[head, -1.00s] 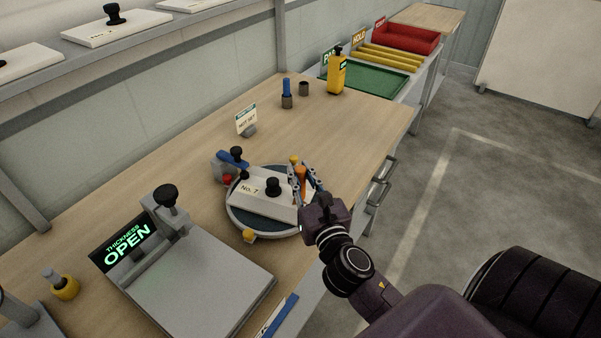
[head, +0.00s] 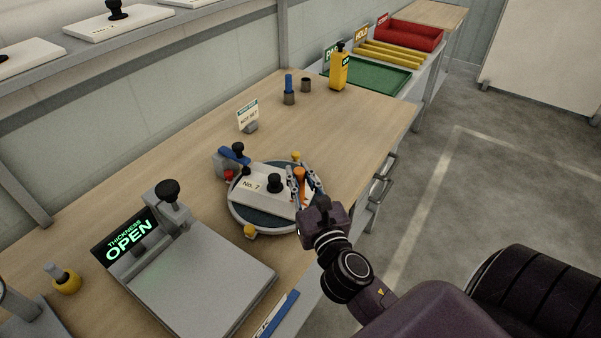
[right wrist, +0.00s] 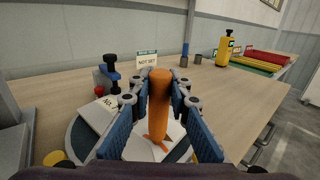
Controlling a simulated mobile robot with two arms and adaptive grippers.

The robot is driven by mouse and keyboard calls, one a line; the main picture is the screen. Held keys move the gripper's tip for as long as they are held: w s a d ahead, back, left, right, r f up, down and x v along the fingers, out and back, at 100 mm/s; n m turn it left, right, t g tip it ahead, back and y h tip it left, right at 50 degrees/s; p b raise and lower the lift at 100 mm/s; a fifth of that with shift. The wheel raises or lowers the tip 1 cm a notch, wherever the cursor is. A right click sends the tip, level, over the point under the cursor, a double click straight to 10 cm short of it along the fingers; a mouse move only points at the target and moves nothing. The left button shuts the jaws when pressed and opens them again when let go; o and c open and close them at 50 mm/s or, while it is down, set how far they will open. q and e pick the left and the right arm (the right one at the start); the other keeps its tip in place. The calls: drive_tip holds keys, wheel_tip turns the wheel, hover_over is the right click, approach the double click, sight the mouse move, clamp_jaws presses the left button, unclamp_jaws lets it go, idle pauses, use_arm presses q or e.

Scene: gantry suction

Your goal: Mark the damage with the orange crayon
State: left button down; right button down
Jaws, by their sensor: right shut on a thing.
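The orange crayon (right wrist: 160,98) stands nearly upright between the blue-padded fingers of my right gripper (right wrist: 160,125), which is shut on it. In the head view the crayon (head: 299,175) and my right gripper (head: 304,186) are over the right end of the white block marked No. 7 (head: 250,186). The block has a black knob and sits on a round turntable (head: 242,222). In the right wrist view, thin orange strokes (right wrist: 157,143) show at the crayon's foot on the white surface. The damage itself cannot be made out. My left gripper is not in view.
A blue-handled clamp (head: 233,154) stands at the turntable's back left. A thickness gauge plate (head: 205,280) reading OPEN lies at front left. A NOT SET sign (head: 248,117), a yellow bottle (head: 339,70) and green tray (head: 370,75) are farther back. The tabletop right of the turntable is clear.

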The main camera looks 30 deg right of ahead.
drive_tip(key=shift+s+a+f, duration=0.1)
drive_tip(key=shift+s+a, duration=0.35)
drive_tip(key=shift+a, duration=0.15)
drive_tip(key=shift+s+a+f, duration=0.1)
drive_tip(key=shift+s+a, duration=0.3)
drive_tip(key=shift+a, duration=0.2)
idle(0.4)
wheel_tip(320, 180, up, 7)
drive_tip(key=p, duration=0.7)
drive_tip(key=shift+r+p, duration=0.15)
drive_tip(key=shift+p, duration=0.15)
drive_tip(key=s+a+r+n+y+b, duration=0.1)
drive_tip(key=s+a+n+y+b, duration=0.2)
drive_tip(key=a, duration=0.6)
drive_tip(key=shift+s+a+r+t+y, duration=0.25)
drive_tip(key=shift+s+y, duration=0.2)
drive_tip(key=shift+y, duration=0.55)
drive_tip(key=shift+f, duration=0.1)
